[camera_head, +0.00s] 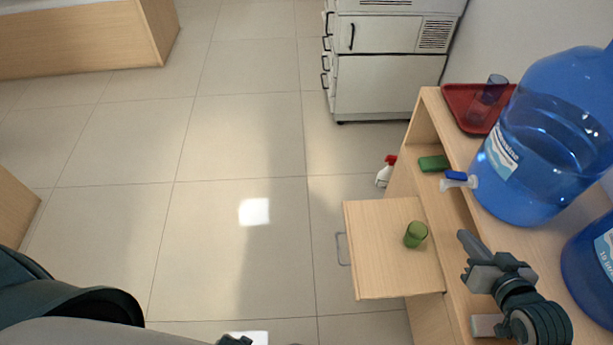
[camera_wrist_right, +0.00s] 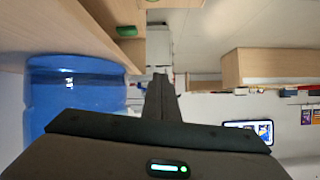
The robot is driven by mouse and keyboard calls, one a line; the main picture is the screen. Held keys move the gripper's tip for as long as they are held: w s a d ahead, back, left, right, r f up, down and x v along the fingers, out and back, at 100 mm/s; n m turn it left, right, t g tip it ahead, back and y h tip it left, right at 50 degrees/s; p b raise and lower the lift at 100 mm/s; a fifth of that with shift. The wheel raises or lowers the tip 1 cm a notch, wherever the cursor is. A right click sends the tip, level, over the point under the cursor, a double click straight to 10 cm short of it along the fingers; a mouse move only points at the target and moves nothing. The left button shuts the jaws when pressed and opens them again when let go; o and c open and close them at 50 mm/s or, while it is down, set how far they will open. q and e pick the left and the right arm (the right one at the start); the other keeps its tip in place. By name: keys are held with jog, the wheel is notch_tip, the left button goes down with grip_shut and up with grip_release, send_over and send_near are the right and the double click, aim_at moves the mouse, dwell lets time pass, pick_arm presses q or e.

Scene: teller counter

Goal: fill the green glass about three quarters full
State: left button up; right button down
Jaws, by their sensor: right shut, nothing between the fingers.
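The green glass (camera_head: 415,234) stands on the pulled-out wooden board (camera_head: 375,270) in the head view. A large blue water bottle (camera_head: 550,130) sits on the counter to its upper right, with a white tap and blue lever (camera_head: 458,179) facing the board side. My right gripper (camera_head: 464,240) is shut and empty, to the right of the glass and below the tap in the picture, apart from both. In the right wrist view the shut fingers (camera_wrist_right: 161,85) show beside the blue bottle (camera_wrist_right: 75,95).
A red tray (camera_head: 462,100) with a dark glass (camera_head: 492,90) is at the counter's far end. A green block (camera_head: 434,163) lies near the tap. A second blue bottle (camera_head: 590,260) stands at right. A spray bottle (camera_head: 386,170) is behind the board. Open floor lies left.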

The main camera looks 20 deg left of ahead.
pick_arm(q)
jog(key=s+a+f, duration=0.2)
jog(key=s+f, duration=0.6)
jog(key=s, duration=0.4)
jog(key=shift+a+g, duration=0.15)
jog(key=shift+g, duration=0.25)
pick_arm(e)
jog(key=w+d+r+t+y, duration=0.1)
jog(key=w+r+t+y, duration=0.1)
jog(key=w+r, duration=0.4)
notch_tip(320, 180, up, 3)
jog(key=shift+w+d+f+t, duration=0.15)
jog(key=shift+w+d+t, duration=0.05)
jog(key=shift+d+t, duration=0.15)
jog(key=p, duration=0.3)
send_over(456, 175)
jog(key=s, duration=0.3)
notch_tip(456, 175, down, 2)
pick_arm(q)
jog(key=shift+w+r+p, duration=0.1)
jog(key=shift+r+p, duration=0.5)
jog(key=shift+r, duration=1.5)
pick_arm(e)
jog(key=shift+w+f, duration=0.15)
jog(key=shift+f, duration=2.05)
